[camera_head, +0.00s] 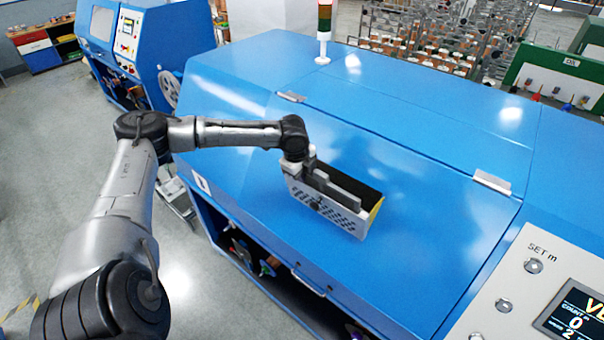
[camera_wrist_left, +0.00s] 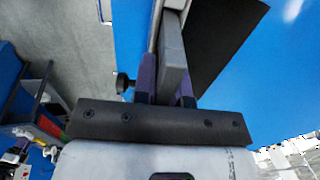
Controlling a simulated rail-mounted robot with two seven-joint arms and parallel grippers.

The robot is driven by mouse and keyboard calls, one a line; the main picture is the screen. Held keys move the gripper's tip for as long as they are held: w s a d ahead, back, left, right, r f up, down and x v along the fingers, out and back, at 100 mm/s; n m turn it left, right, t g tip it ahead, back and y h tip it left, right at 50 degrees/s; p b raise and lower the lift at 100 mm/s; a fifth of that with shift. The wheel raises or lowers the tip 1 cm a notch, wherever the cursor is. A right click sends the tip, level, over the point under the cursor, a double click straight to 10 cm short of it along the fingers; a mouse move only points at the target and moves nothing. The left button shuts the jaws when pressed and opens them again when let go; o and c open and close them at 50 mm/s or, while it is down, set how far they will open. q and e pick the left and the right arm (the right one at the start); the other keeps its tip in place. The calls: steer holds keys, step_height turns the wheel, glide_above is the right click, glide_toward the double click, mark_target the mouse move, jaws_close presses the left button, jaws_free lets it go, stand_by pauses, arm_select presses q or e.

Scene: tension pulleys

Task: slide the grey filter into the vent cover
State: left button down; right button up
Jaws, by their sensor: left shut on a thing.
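The vent cover (camera_head: 338,219) is a pale box with a perforated front, a dark open inside and a yellow strip at its right end. It sits on the sloping front of the blue machine. My left gripper (camera_head: 322,184) is at the cover's top, shut on the grey filter, which shows as a grey bar (camera_wrist_left: 174,62) between the fingers in the left wrist view. The filter lies close along the cover's pale front wall. How deep it sits inside cannot be told. A dark knob (camera_wrist_left: 123,82) shows beside the left finger. My right gripper is not in view.
The blue machine's lid (camera_head: 430,150) is broad and clear around the cover, with pale hinges. A control panel (camera_head: 545,270) with a screen is at lower right. A signal light (camera_head: 324,25) stands at the back. A second blue machine (camera_head: 130,35) is at upper left.

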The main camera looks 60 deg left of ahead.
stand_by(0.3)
arm_select(q)
steer(key=shift+f, duration=0.25)
steer(key=shift+w+f, duration=0.1)
steer(key=shift+r, duration=0.35)
stand_by(0.4)
stand_by(0.5)
steer(key=c, duration=1.1)
jaws_free()
